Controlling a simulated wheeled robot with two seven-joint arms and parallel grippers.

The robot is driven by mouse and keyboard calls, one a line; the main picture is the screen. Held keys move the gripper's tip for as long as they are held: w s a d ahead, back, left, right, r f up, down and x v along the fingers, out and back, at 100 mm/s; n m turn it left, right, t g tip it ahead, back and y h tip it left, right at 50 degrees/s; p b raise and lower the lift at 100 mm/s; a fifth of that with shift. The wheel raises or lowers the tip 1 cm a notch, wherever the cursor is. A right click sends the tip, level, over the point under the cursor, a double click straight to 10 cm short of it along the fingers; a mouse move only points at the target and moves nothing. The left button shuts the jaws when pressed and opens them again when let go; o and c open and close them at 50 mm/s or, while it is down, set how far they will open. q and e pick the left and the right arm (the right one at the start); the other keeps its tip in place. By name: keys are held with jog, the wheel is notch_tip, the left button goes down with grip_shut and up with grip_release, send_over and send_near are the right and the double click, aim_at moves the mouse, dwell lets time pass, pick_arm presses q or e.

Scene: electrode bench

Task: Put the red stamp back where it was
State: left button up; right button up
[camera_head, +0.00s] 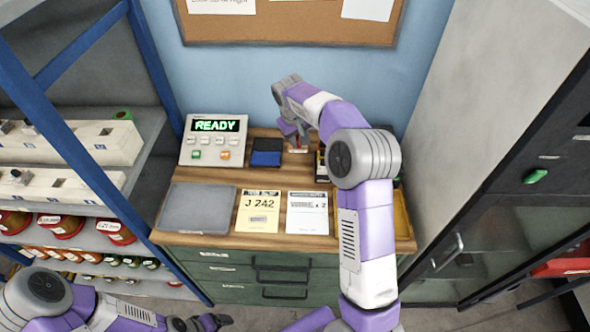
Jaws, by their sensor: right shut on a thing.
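My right gripper (294,138) points down at the back of the wooden bench, just right of the blue and black ink pad. It is shut on a small reddish thing (289,128), which looks like the red stamp; the fingers and wrist hide most of it. A small pale patch shows just under the fingers, and I cannot tell whether the stamp touches it. My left gripper (222,321) is low at the bottom edge, in front of the bench and away from the stamp; its jaws are too small to read.
The ink pad (266,152) sits beside a device reading READY (213,140). A grey tray (197,208), a yellow J 242 card (257,211) and a white card (307,213) lie in front. My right arm covers the bench's right part, where a yellow tray (403,215) partly shows.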

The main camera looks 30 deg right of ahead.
aim_at(300, 148)
jog(key=f, duration=0.3)
jog(key=shift+s+f, duration=0.4)
jog(key=shift+w+f+b, duration=0.15)
jog(key=shift+f+b, duration=0.2)
jog(key=shift+f, duration=0.3)
notch_tip(300, 148, down, 4)
jog(key=shift+r, duration=0.1)
jog(key=shift+f, duration=0.25)
jog(key=shift+b, duration=0.3)
jog(key=shift+f, duration=0.15)
jog(key=o, duration=0.9)
jog(key=shift+c, duration=0.2)
